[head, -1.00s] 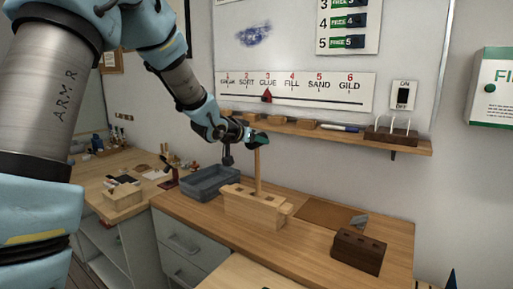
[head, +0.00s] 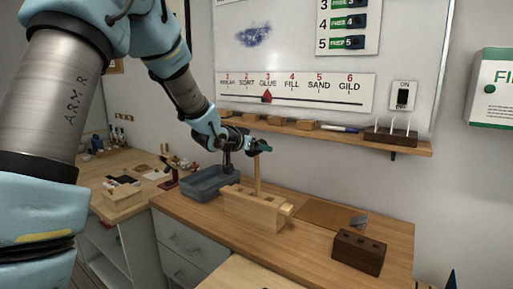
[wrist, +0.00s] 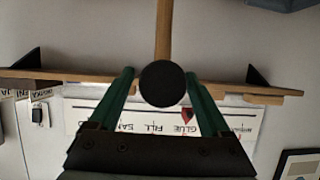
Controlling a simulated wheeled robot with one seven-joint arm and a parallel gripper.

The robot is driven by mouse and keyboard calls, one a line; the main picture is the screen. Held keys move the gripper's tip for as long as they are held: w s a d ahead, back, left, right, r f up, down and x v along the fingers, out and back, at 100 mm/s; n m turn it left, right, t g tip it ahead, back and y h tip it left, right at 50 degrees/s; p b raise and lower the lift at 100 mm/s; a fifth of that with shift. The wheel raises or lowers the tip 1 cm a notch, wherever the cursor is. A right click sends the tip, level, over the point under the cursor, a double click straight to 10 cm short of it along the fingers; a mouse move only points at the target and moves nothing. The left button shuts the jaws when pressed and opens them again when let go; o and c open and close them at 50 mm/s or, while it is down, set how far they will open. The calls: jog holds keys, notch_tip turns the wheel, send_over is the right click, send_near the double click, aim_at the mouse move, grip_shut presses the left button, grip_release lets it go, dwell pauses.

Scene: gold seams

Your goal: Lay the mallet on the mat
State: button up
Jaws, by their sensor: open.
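The mallet stands upright in the pale wooden block (head: 250,210), and its wooden handle (head: 257,178) rises from the block's top. In the wrist view its dark round head (wrist: 162,83) shows between my fingers, with the handle (wrist: 163,30) running to the top edge. My gripper (head: 262,147) is at the top of the mallet. The wrist view shows my gripper (wrist: 160,74) open, one green finger on each side of the head, with small gaps. The mallet's head is largely hidden in the head view. The brown mat (head: 318,212) lies flat on the bench, right of and behind the block.
A grey bin (head: 205,184) stands left of the block. A dark block with holes (head: 360,252) stands in front of the mat, and a small grey item (head: 358,222) is at the mat's right end. A wall shelf (head: 330,134) with several blocks runs behind my gripper.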

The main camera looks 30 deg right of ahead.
jog(key=b+v, duration=0.1)
jog(key=v, duration=1)
jog(key=w+a+f+n+t+y, duration=0.1)
jog(key=a+f+n+y, duration=0.25)
jog(key=a, duration=0.55)
jog(key=w+a+f+n+y, duration=0.15)
jog(key=a+f+y, duration=0.3)
jog(key=a, duration=0.55)
jog(key=s+a+f+n+g+y, duration=0.1)
jog(key=s+a+f+n+g, duration=0.1)
jog(key=s+a, duration=0.5)
jog(key=s+a+f+n+g+y, duration=0.2)
jog(key=s+a+f+n+g, duration=0.1)
jog(key=s+a+f, duration=0.3)
jog(key=s+a+g, duration=0.1)
jog(key=s+a, duration=0.1)
jog(key=shift+s+a+f+n, duration=0.2)
jog(key=shift+s+f+n, duration=0.1)
jog(key=shift+s+f, duration=0.1)
jog(key=shift+c, duration=0.4)
